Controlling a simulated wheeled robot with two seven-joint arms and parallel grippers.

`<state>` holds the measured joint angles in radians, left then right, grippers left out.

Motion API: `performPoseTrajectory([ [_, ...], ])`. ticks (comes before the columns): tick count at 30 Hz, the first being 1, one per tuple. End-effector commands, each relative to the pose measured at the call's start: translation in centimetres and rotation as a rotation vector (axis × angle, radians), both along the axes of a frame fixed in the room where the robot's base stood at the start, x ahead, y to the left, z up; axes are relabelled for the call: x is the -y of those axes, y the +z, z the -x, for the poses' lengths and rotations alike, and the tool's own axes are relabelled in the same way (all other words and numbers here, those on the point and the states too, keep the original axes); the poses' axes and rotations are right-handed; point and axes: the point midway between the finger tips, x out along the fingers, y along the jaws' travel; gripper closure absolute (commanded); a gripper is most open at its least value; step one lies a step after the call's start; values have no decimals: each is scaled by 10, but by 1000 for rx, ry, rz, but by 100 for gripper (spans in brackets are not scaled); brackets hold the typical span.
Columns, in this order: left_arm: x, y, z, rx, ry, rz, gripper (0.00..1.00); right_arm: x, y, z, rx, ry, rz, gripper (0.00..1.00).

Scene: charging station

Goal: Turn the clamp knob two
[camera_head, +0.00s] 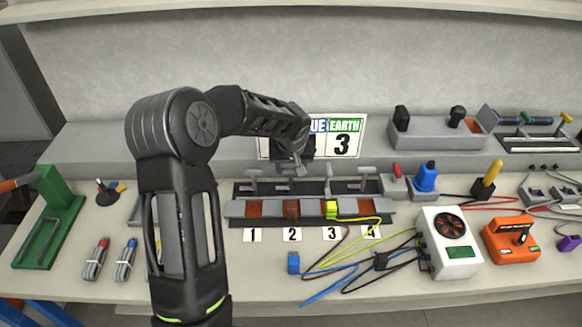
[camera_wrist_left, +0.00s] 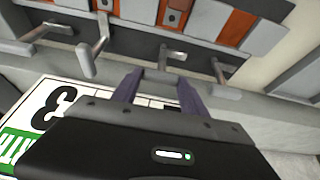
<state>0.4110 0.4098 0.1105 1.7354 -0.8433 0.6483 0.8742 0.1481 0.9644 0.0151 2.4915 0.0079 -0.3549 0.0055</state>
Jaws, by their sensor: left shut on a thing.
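The grey clamp rail (camera_head: 236,208) stands on the bench with a row of T-shaped metal clamp knobs and number cards 1, 2, 3 and more in front. My left gripper (camera_head: 298,168) reaches down from above onto clamp knob two, behind card 2 (camera_head: 292,234). In the left wrist view, my left gripper (camera_wrist_left: 160,78) has its two purple fingers on either side of clamp knob two (camera_wrist_left: 172,54) and is shut on it. Clamp knob one (camera_wrist_left: 221,76) and clamp knob three (camera_wrist_left: 90,56) stand on either side, untouched. My gripper partly hides knob two in the head view. My right gripper is out of view.
A display board (camera_head: 348,142) reading 3 stands close behind the gripper. Yellow and black cables, a blue connector (camera_head: 293,263) and a white fan box (camera_head: 436,262) lie front right. My left forearm covers part of the bench left of the rail.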

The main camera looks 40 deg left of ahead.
Motion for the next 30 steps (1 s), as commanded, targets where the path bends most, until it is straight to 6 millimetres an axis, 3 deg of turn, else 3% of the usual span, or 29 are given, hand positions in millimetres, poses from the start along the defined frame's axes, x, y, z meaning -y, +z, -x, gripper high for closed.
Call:
performPoseTrajectory([
  [8, 1, -3, -1, 2, 50, 0, 90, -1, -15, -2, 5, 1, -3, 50],
  [14, 3, -6, -2, 3, 151, 0, 90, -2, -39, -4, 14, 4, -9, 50],
  [24, 4, -5, -5, 3, 435, 0, 90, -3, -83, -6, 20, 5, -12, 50],
  [30, 4, -2, -6, 2, 627, 0, 90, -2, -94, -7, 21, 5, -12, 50],
])
